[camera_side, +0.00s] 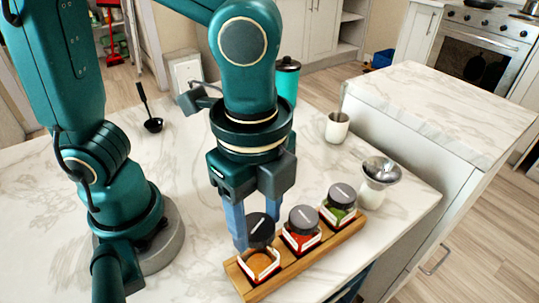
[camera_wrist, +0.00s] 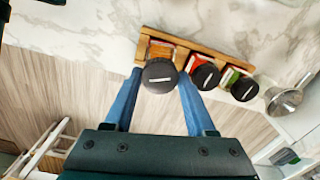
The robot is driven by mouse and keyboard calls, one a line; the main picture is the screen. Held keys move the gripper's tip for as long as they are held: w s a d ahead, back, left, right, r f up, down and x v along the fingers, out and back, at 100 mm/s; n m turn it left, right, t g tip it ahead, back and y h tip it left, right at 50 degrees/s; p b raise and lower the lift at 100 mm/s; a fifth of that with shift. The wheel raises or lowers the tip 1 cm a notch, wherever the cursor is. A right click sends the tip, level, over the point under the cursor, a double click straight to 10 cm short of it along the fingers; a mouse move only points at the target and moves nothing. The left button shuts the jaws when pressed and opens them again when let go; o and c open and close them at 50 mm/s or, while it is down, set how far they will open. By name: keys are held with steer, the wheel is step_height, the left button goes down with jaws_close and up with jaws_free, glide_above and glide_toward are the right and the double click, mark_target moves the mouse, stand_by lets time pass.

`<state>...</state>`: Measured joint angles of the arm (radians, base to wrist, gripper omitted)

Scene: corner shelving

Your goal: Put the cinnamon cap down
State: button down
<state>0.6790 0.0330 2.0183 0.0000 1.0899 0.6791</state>
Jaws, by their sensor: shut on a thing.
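The black cinnamon cap (camera_side: 262,229) with a pale label mark is between the fingers of my gripper (camera_side: 254,232), which is shut on it. The cap sits just above the jar of orange-brown spice (camera_side: 259,265), the left jar in the wooden rack; a small gap seems to show between them. In the wrist view the cap (camera_wrist: 160,76) looks larger than the other caps and hides part of the jar (camera_wrist: 160,51). The fingers (camera_wrist: 160,84) flank the cap on both sides.
The wooden rack (camera_side: 238,280) also holds a red-spice jar (camera_side: 300,240) and a green-herb jar (camera_side: 338,216), both capped. A metal bowl-like item on a white pot (camera_side: 376,188), a cup (camera_side: 337,127), a teal canister (camera_side: 287,83) and a black ladle (camera_side: 152,124) stand around. Marble left of the rack is clear.

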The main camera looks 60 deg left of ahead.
steer(key=shift+w+d+m, duration=0.15)
steer(key=shift+m, duration=0.15)
steer(key=w+a+n, duration=0.1)
steer(key=w+a, duration=0.2)
steer(key=a, duration=0.2)
steer(key=w+a+f+n, duration=0.1)
steer(key=w+a+n, duration=0.1)
steer(key=a, duration=0.4)
steer(key=w+a+n, duration=0.2)
steer(key=w+a, duration=0.3)
steer(key=shift+w+a+f, duration=0.1)
steer(key=shift+a+f, duration=0.1)
steer(key=shift+f, duration=0.15)
steer(key=s+a+n, duration=0.1)
steer(key=a+n, duration=0.3)
steer(key=a, duration=0.6)
steer(key=n, duration=0.5)
glide_above(193, 150)
step_height(193, 150, down, 6)
steer(key=shift+f, duration=1.9)
